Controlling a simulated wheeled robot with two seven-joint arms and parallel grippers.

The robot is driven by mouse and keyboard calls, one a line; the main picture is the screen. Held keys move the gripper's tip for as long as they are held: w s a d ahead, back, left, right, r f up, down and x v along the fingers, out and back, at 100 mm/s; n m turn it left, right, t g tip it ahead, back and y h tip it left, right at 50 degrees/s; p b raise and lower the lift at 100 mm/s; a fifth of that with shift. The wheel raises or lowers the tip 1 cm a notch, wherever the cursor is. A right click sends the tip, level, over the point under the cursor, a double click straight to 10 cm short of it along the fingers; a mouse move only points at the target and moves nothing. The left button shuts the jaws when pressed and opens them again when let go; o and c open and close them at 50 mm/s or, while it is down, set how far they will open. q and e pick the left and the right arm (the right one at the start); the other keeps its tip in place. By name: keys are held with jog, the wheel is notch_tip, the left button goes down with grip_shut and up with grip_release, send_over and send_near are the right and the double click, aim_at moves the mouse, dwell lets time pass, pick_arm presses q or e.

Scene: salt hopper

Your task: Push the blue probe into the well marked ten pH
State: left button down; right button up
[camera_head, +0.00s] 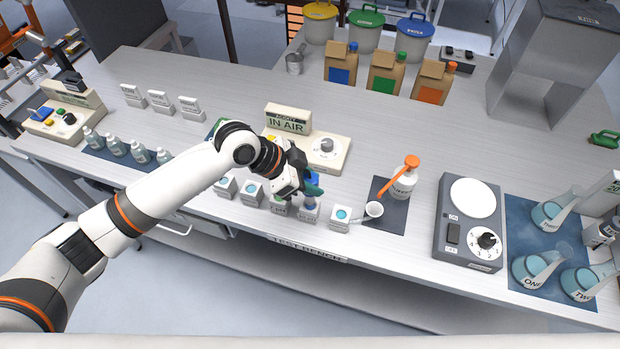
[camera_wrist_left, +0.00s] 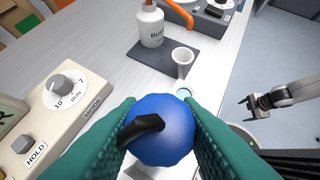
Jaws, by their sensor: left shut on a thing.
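My left gripper (camera_head: 314,188) has teal fingers and is shut on the blue probe (camera_head: 312,179), over the front row of small white well blocks. In the left wrist view the probe's round blue head (camera_wrist_left: 165,130), with a black cable stub, sits between both fingers. The probe is above or at one well block (camera_head: 310,213); whether its tip is inside cannot be told. Another well block (camera_head: 341,218) with a pale blue top stands to its right, and more (camera_head: 251,193) stand to the left. Their markings are too small to read. My right gripper (camera_wrist_left: 250,108) looks open and empty over the floor.
The acidity meter (camera_head: 325,155) reads "IN AIR" just behind the gripper. A white cup (camera_head: 373,210) and a buffer bottle (camera_head: 403,183) with an orange spout stand to the right on a dark mat (camera_head: 392,216). The bench's front edge is close.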

aim_at(310, 197)
dwell(0.3)
pick_arm(q)
jog(key=shift+f+b, duration=1.5)
jog(key=shift+f, duration=1.65)
dwell(0.4)
jog(key=shift+c, duration=2.3)
grip_release()
jog(key=shift+r, duration=0.15)
jog(key=p+v, duration=0.5)
jog(key=v, duration=0.1)
